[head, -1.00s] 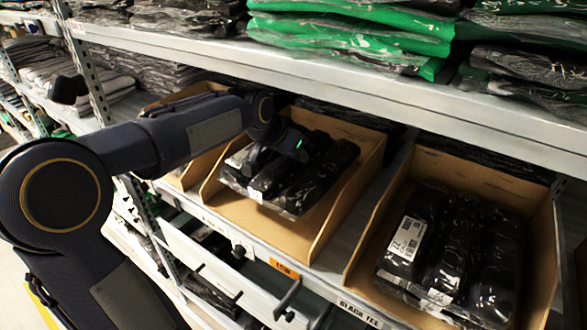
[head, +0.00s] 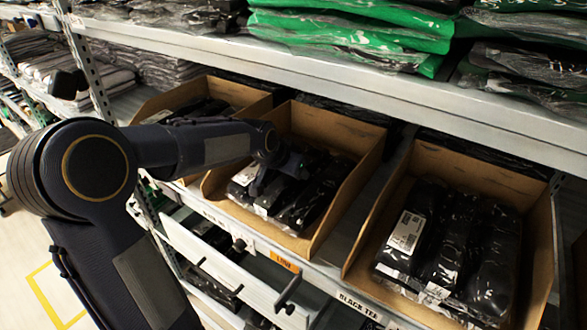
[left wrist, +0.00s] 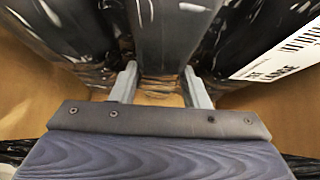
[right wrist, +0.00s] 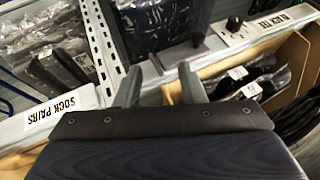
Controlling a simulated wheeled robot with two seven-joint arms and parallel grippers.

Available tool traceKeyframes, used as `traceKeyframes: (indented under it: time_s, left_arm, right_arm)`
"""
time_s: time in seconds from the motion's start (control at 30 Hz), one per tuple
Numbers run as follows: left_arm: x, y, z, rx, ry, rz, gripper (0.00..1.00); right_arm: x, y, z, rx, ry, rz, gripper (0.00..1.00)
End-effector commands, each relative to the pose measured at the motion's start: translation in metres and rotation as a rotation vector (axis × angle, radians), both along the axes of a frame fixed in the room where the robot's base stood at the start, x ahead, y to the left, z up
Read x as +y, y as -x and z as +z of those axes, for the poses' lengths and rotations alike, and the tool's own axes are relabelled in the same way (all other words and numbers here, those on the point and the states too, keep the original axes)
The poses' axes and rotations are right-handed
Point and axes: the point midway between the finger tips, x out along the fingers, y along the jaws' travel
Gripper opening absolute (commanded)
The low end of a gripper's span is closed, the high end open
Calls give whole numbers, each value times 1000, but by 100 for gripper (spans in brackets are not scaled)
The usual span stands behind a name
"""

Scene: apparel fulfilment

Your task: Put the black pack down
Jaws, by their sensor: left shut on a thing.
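My left gripper (head: 265,182) reaches into the middle cardboard bin (head: 337,131). In the left wrist view, its two grey fingers (left wrist: 161,88) are shut on the black pack (left wrist: 162,40), a shiny plastic-wrapped bundle. Other black packs (head: 318,195) lie beside it in the same bin, and one with a white barcode label (left wrist: 283,52) is at the right in the left wrist view. I cannot tell whether the held pack touches the bin floor. My right gripper (right wrist: 160,85) shows only in the right wrist view, open and empty, in front of the shelving.
A right-hand bin (head: 357,240) holds several black packs, and another bin (head: 190,98) stands at the left. An upper shelf (head: 330,78) with green and black bagged garments (head: 350,35) runs above. Drawers (head: 235,278) with handles sit below.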

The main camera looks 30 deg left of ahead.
Motion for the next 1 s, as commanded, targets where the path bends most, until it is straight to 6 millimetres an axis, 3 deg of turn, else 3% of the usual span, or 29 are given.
traceKeyframes:
  time_s: [0.03,0.2,0.53,1.0]
  left_arm:
    - [0,0,-1,0,0,0,44]
    - [0,0,-1,0,0,0,63]
    - [1,2,6,-2,-1,1,63]
    - [5,60,79,-5,0,1,63]
  right_arm:
    - [0,0,-2,0,0,0,36]
    - [0,0,-1,0,0,0,36]
    - [0,0,3,0,0,0,36]
    - [0,0,-4,0,0,0,36]
